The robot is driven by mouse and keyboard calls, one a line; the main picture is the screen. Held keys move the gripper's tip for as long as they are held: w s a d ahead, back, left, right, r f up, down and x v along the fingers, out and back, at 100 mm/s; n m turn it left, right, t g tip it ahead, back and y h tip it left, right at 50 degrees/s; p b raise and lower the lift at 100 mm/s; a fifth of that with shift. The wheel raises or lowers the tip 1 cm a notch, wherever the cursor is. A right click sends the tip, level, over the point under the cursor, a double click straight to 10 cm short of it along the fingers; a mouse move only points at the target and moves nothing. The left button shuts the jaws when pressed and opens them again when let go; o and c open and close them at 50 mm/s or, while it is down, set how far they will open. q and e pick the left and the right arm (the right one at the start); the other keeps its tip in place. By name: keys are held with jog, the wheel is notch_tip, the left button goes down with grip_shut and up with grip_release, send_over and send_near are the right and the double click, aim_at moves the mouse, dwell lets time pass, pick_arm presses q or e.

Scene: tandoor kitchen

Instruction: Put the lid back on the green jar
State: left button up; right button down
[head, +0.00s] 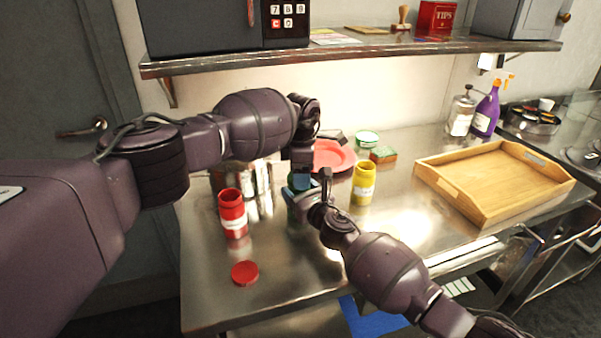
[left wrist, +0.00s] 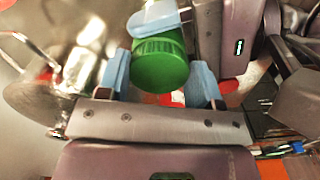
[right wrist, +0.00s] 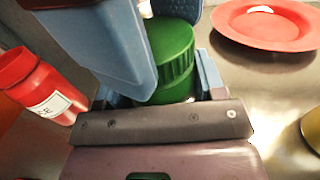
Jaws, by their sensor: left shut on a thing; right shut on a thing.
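The green jar is mostly hidden between my grippers in the head view, and only a dark green patch shows. In the right wrist view its ridged green lid (right wrist: 172,50) is above the green jar body (right wrist: 178,90), in line with it. I cannot tell whether the lid is fully seated. My left gripper (head: 300,183) is shut on the lid from above; its blue fingers flank the lid (left wrist: 160,68) in the left wrist view. My right gripper (head: 316,207) is shut on the jar body from the side.
An open-looking red jar (head: 233,214) stands left, with a red lid (head: 245,272) flat on the counter before it. A yellow jar (head: 363,183) stands right of my grippers, a red plate (head: 335,154) behind. A wooden tray (head: 452,195) lies further right.

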pick_arm(q)
jog(key=m, duration=0.6)
jog(key=shift+s, duration=0.15)
jog(key=m, duration=0.5)
jog(key=shift+s+a+m, duration=0.1)
jog(key=shift+a+m, duration=0.05)
jog(key=shift+m, duration=0.15)
jog(key=m, duration=0.5)
jog(key=shift+a+m, duration=0.1)
jog(key=shift+m, duration=0.2)
jog(key=m, duration=0.5)
jog(key=shift+a, duration=0.1)
jog(key=o, duration=0.9)
jog(key=shift+r, duration=0.1)
jog(key=shift+r, duration=2.15)
